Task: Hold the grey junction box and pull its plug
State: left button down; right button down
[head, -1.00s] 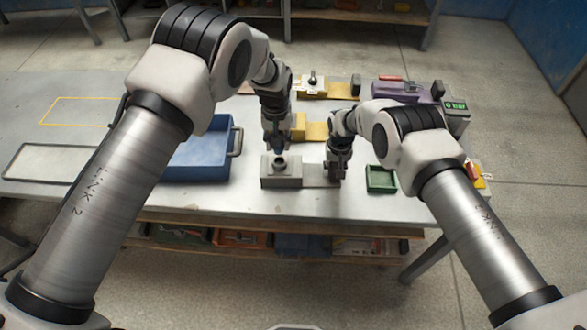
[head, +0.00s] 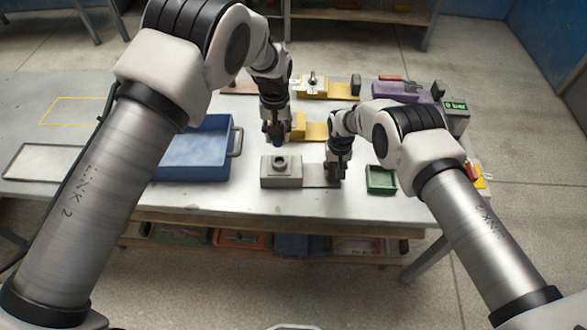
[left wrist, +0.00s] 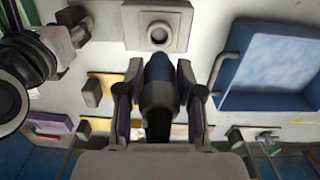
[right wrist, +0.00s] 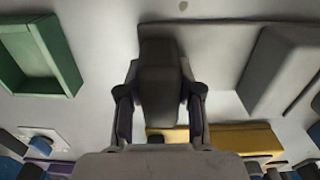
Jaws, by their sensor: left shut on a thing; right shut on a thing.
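The grey junction box (head: 281,174) stands on the table with an open round socket on its top; its flat plate (head: 315,174) reaches right. The box (left wrist: 157,15) shows its empty socket in the left wrist view. My left gripper (head: 276,138) is shut on the dark blue plug (left wrist: 158,85), held apart from the box, above and behind it. My right gripper (head: 334,172) is shut on the dark grey upright grip block (right wrist: 160,70) at the plate's right end. The box body (right wrist: 285,65) is beside it in the right wrist view.
A blue tray (head: 190,174) stands left of the box, a green tray (head: 381,190) right of my right gripper. Yellow fixtures (head: 315,130) lie behind, with a purple fixture (head: 398,92) and a display unit (head: 456,105) at the back right. The table front is clear.

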jog(key=c, duration=1.1)
grip_release()
jog(key=shift+s+f, duration=0.25)
jog(key=shift+f, duration=0.1)
pick_arm(q)
jog(key=shift+w+f, duration=0.1)
pick_arm(e)
jog(key=o, duration=0.4)
jog(key=shift+w, duration=0.1)
pick_arm(q)
jog(key=shift+w, duration=0.15)
pick_arm(e)
jog(key=shift+w, duration=0.2)
jog(key=shift+r, duration=0.35)
notch_tip(320, 180, up, 11)
jog(key=shift+r, duration=0.2)
jog(key=shift+d+f, duration=0.1)
